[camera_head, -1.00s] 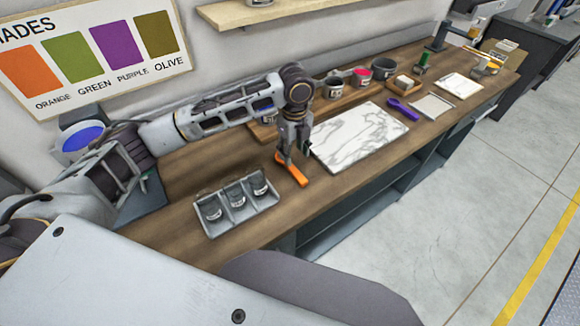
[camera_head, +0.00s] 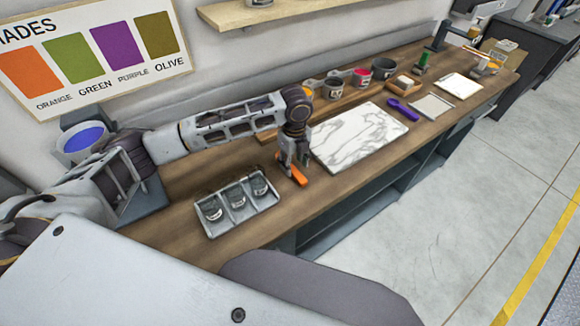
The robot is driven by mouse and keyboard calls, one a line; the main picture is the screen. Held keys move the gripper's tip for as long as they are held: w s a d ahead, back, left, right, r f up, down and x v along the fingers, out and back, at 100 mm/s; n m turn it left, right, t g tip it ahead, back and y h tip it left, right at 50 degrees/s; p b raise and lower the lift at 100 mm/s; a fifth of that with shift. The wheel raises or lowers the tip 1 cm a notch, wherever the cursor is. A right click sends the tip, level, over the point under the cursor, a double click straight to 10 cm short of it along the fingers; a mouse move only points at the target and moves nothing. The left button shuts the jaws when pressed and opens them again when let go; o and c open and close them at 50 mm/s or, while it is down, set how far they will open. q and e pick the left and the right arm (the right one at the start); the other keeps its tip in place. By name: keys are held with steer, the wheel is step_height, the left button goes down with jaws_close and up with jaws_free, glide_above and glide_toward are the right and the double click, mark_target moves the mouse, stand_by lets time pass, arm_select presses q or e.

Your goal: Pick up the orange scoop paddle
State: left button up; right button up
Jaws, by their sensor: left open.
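The orange scoop paddle (camera_head: 298,178) lies on the wooden bench, between the grey tray of jars and the white marble slab. My left gripper (camera_head: 292,165) is right over it, pointing down, with its fingers open around or just above the paddle. The fingers hide the paddle's far part, and I cannot tell whether they touch it. My right gripper is not in view.
A grey tray (camera_head: 281,199) with several lidded jars stands left of the paddle. The marble slab (camera_head: 362,137) lies to the right, with a purple scoop paddle (camera_head: 404,110) beyond it. Several ink tins stand along the back. The bench's front edge is close to the paddle.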

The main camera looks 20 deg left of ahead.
mark_target(294, 170)
arm_select(q)
steer(key=shift+f, duration=1.75)
jaws_close()
